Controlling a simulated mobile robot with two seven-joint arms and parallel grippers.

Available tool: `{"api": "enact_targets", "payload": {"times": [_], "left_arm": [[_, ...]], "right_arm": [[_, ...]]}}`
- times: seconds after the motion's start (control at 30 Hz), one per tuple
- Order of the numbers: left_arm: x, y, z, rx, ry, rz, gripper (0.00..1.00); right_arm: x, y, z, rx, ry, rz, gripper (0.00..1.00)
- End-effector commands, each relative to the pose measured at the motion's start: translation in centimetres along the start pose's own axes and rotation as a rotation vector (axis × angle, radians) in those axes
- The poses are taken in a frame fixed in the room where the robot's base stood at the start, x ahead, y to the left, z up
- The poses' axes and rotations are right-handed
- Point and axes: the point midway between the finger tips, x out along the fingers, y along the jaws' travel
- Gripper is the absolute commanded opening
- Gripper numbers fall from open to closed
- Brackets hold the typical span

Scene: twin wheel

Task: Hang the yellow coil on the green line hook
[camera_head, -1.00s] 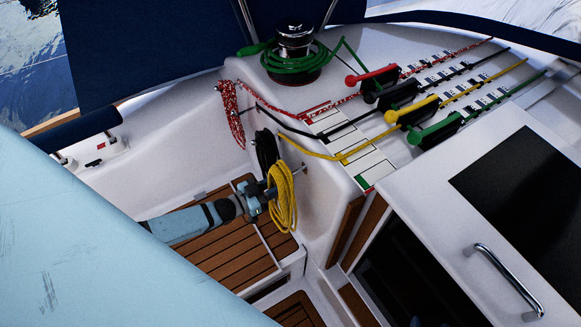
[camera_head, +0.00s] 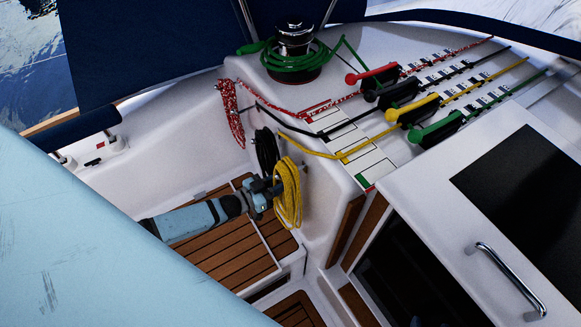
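The yellow coil (camera_head: 288,192) hangs in a long loop against the white cockpit wall, its line running up to the yellow clutch lever (camera_head: 420,110). My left gripper (camera_head: 272,190) is at the coil's left side and appears shut on it. A small hook tip shows just right of the coil's top; most of that hook is hidden. The green line (camera_head: 300,62) is wrapped around the winch, and its lever (camera_head: 440,130) is at the right. I cannot make out a separate green line hook. My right gripper is not in view.
A black coil (camera_head: 266,152) and a red-white coil (camera_head: 231,112) hang on the wall to the left of the yellow one. The winch (camera_head: 296,38) stands above. A companionway hatch with a metal handle (camera_head: 510,280) is at the right. Wooden slats (camera_head: 225,250) cover the floor.

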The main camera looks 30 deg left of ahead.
Motion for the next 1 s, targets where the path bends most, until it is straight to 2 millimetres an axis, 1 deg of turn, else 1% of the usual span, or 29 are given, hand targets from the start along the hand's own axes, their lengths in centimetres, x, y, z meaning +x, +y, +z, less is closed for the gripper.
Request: {"api": "enact_targets", "payload": {"times": [0.27, 1.0], "left_arm": [[0.1, 0.0, -0.2, 0.000, 0.005, 0.000, 0.00], [1.1, 0.0, 0.8, -0.001, 0.005, 0.000, 0.00]], "right_arm": [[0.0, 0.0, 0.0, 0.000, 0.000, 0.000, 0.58], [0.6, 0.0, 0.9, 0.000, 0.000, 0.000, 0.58]]}}
